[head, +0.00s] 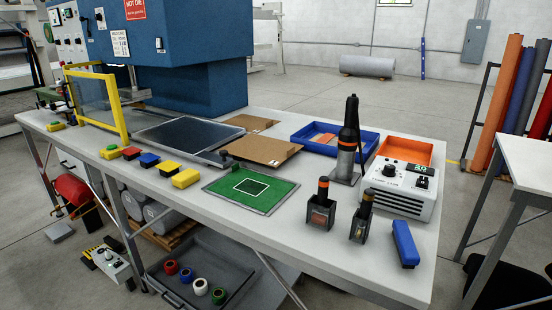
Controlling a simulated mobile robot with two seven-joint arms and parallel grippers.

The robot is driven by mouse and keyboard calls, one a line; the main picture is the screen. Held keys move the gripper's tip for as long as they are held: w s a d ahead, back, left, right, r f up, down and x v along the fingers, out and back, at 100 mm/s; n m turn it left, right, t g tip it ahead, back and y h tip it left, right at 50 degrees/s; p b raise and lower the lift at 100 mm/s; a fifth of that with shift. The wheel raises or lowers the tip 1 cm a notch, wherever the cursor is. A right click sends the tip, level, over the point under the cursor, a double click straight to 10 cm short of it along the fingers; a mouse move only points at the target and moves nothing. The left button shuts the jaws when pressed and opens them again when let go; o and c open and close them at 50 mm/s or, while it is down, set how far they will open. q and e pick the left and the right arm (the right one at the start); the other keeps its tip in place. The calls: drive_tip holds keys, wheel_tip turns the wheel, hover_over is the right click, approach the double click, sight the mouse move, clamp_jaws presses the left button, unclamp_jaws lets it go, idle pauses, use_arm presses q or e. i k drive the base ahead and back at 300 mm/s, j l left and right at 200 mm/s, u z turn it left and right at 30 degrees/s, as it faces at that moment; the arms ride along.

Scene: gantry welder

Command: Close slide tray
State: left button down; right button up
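A flat dark slide tray (185,134) with a light metal rim lies on the white workbench, in front of the blue welder (205,85). It sticks out from under the machine toward the front of the bench, and its dark surface looks bare. A small black part (228,158), perhaps a handle, is at its near right corner. The tray's far end, by the machine, is partly hidden by the yellow-framed clear guard (122,110). Neither of my grippers is in view.
Several coloured button boxes (185,178) stand near the tray's front left. Cardboard sheets (262,150) and a green mat (250,188) lie to its right. An upright black tool (348,140), a blue bin (375,146) and a white control box (402,186) stand farther right.

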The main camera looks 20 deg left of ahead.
sight(192, 137)
drive_tip(key=j+z, duration=0.65)
drive_tip(key=j, duration=0.2)
drive_tip(key=j+z, duration=0.2)
drive_tip(key=j, duration=0.7)
drive_tip(key=k, duration=0.05)
